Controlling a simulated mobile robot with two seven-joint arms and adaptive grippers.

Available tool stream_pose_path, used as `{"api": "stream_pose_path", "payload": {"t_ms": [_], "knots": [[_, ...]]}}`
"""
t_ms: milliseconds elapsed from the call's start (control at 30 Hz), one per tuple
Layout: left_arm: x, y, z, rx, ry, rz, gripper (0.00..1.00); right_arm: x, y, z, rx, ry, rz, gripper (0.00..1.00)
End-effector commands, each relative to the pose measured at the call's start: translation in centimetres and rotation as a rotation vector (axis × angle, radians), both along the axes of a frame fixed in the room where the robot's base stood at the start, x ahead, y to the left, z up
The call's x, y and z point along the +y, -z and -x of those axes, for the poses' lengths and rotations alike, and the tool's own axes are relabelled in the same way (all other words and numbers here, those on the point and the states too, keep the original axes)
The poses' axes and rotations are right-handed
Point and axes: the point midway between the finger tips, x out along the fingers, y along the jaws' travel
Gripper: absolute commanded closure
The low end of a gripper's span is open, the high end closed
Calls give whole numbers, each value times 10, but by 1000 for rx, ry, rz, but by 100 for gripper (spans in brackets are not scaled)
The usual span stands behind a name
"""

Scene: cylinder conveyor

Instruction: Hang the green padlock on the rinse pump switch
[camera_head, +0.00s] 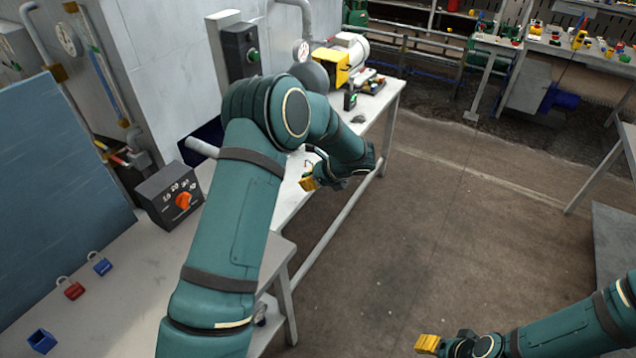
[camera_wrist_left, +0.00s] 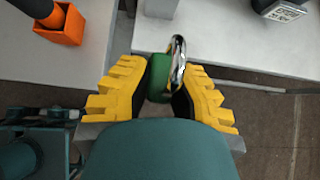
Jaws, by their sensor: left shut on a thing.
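The green padlock (camera_wrist_left: 160,76) is between the yellow fingers of my left gripper (camera_wrist_left: 160,92) in the left wrist view, its silver shackle pointing up. In the head view the left gripper (camera_head: 314,182) is over the front edge of the long bench, mostly behind my arm; the padlock is hard to make out there. No rinse pump label is readable. A dark wall box with a green button (camera_head: 252,56) is up on the grey wall; a dark box with an orange knob (camera_head: 183,200) stands on the bench. My right gripper (camera_head: 430,343) is at the bottom right, its opening unclear.
A red padlock (camera_head: 74,290), a blue padlock (camera_head: 103,266) and a blue holder (camera_head: 42,341) are on the near bench. A yellow and white motor (camera_head: 348,52) and small parts stand at the long bench's far end. An orange box (camera_wrist_left: 62,24) shows in the wrist view. Open floor lies right.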

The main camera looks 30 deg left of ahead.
Motion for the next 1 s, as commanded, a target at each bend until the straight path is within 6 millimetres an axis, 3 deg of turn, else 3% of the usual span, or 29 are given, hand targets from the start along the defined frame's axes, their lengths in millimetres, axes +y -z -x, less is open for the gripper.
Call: {"api": "stream_pose_path", "payload": {"t_ms": [500,1000], "knots": [[41,0,-3,0,-1,-1,100,0,1,0,0,0,0,53],[46,0,-4,-1,-1,-1,100,0,1,0,0,0,0,53]]}}
